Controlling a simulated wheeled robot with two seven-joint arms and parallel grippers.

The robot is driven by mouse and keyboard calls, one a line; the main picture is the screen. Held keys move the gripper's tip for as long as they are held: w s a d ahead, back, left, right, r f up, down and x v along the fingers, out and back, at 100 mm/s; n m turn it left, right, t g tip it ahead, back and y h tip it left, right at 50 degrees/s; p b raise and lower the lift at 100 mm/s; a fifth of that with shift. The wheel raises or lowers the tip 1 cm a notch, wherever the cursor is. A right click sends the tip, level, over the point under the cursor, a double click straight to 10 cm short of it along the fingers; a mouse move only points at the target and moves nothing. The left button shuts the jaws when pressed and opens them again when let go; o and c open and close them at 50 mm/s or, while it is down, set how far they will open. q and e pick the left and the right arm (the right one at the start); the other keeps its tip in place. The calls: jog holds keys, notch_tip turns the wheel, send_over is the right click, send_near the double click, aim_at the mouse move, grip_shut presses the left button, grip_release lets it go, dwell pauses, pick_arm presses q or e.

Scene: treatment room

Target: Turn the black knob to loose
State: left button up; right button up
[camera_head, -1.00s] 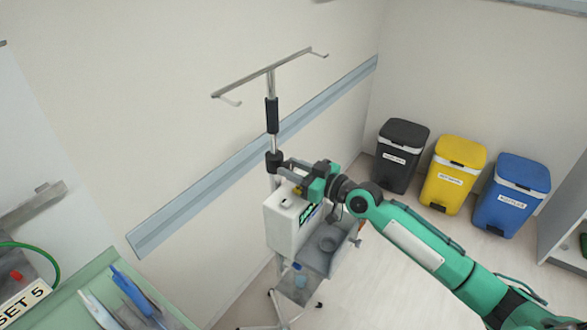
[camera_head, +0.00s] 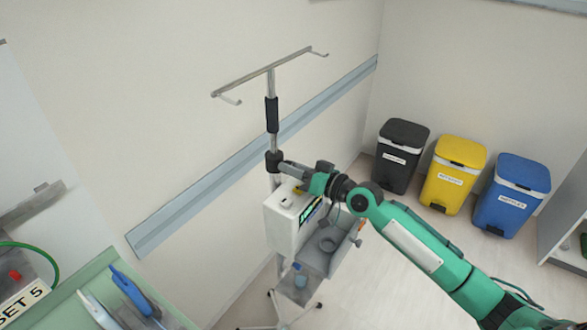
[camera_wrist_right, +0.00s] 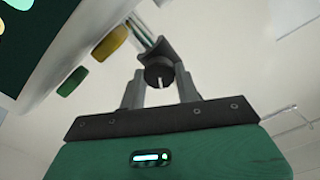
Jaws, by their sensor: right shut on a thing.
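The black knob (camera_wrist_right: 153,76) shows in the right wrist view as a round dark end with a white line on it. It sits on a dark clamp; in the head view the black clamp (camera_head: 273,160) is around the pole (camera_head: 272,143). My right gripper (camera_wrist_right: 159,86) has one finger on each side of the knob and is shut on it. In the head view my right gripper (camera_head: 285,167) reaches the clamp from the right and is seen edge-on, with the knob itself hidden. My left gripper is not in view.
A white device (camera_head: 285,222) hangs on the pole just below my gripper, with a grey tray (camera_head: 318,262) beside it. A wall rail (camera_head: 200,200) runs behind. Black, yellow and blue bins stand at the right. A green tray (camera_head: 70,303) is at lower left.

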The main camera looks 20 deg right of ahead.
jog(key=m, duration=0.4)
jog(key=shift+m+p, duration=0.3)
jog(key=shift+p, duration=0.1)
jog(key=m+p, duration=0.1)
jog(key=m, duration=0.3)
jog(key=shift+d+m, duration=0.1)
jog(key=shift+m, duration=0.2)
jog(key=m+p, duration=0.3)
jog(key=m, duration=0.2)
jog(key=shift+w, duration=0.1)
jog(key=shift+f+m+p, duration=0.2)
jog(key=shift+m+p, duration=0.8)
jog(key=shift+m, duration=1)
jog(key=shift+f, duration=0.1)
jog(key=o, duration=0.9)
jog(key=shift+o, duration=0.2)
